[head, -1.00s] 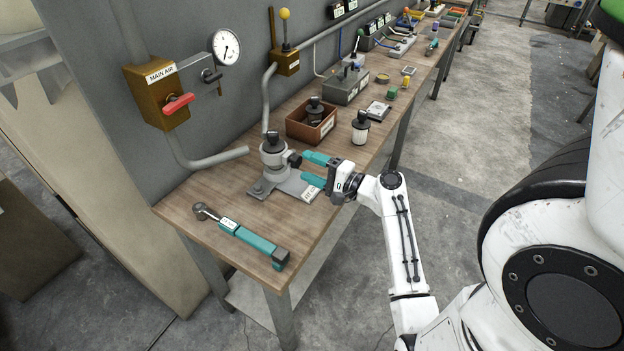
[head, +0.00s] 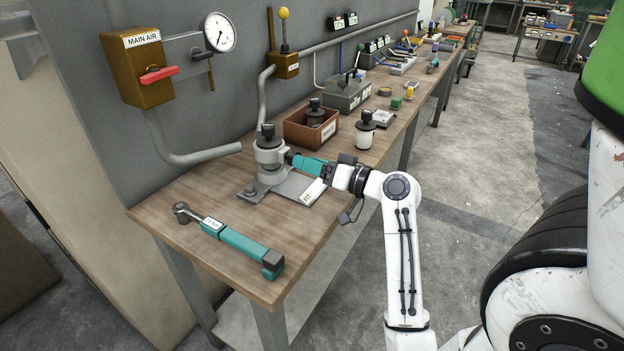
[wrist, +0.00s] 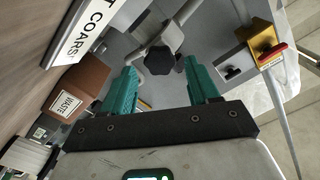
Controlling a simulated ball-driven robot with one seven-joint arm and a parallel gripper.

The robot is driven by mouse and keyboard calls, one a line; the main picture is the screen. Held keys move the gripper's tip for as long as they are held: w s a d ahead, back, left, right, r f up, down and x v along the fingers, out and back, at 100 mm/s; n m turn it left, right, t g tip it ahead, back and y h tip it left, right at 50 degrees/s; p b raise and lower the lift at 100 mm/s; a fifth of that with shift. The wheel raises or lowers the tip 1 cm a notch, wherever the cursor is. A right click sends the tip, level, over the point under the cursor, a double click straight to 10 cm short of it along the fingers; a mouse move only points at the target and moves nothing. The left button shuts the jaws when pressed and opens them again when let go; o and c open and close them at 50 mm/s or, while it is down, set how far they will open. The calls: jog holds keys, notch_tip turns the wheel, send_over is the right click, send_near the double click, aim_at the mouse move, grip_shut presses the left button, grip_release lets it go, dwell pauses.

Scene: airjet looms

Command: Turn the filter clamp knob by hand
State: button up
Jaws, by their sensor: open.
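The filter clamp knob (wrist: 160,60) is dark and lobed. In the wrist view it sits between my two teal fingertips, near their ends, with a gap on each side. My gripper (wrist: 160,74) is open and empty. In the head view my gripper (head: 291,160) reaches the right side of the grey filter housing (head: 269,158), which has a black cap and stands upright on a grey base plate. There the knob is largely hidden by the teal fingers, which overlap each other.
A teal-handled wrench (head: 232,243) lies at the bench's near end. A brown waste box (head: 298,131) and a black-topped white filter (head: 365,132) stand behind the housing. The main air box (head: 140,75) with a red lever hangs on the wall.

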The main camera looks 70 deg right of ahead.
jog(key=shift+f+n+b, duration=0.2)
jog(key=shift+n+b, duration=0.65)
jog(key=shift+n, duration=0.35)
jog(key=shift+r, duration=0.25)
jog(key=shift+w, duration=0.15)
